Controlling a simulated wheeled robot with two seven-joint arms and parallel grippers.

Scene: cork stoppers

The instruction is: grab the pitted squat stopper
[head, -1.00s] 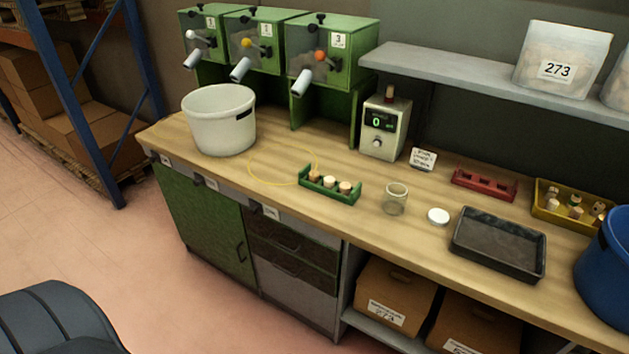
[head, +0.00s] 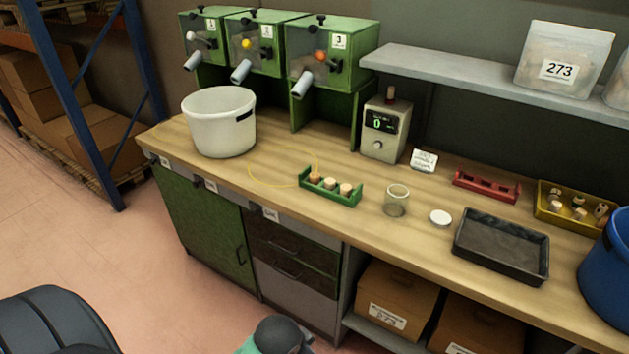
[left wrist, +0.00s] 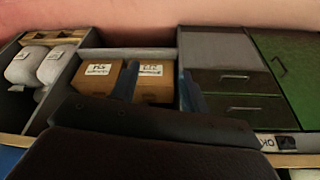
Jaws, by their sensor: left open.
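A green rack (head: 329,193) on the bench holds three cork stoppers: an orange-brown one (head: 315,178) at left, a pale-topped one (head: 330,183) in the middle and a tan one (head: 346,188) at right. A yellow tray (head: 548,214) at the far right holds several more stoppers, some lying over. Pits and exact shapes are too small to tell, so I cannot tell which is the pitted squat stopper. My left gripper (left wrist: 150,122) shows as dark parts low in the left wrist view, open, with no stopper seen there. It faces the cabinet front. My right gripper is not in view.
A glass jar (head: 396,200), white lid (head: 440,218), black tray (head: 500,248) and red rack (head: 486,186) stand right of the green rack. A white bucket (head: 219,125) stands left, a blue bucket (head: 606,262) far right. Bench between white bucket and green rack is clear.

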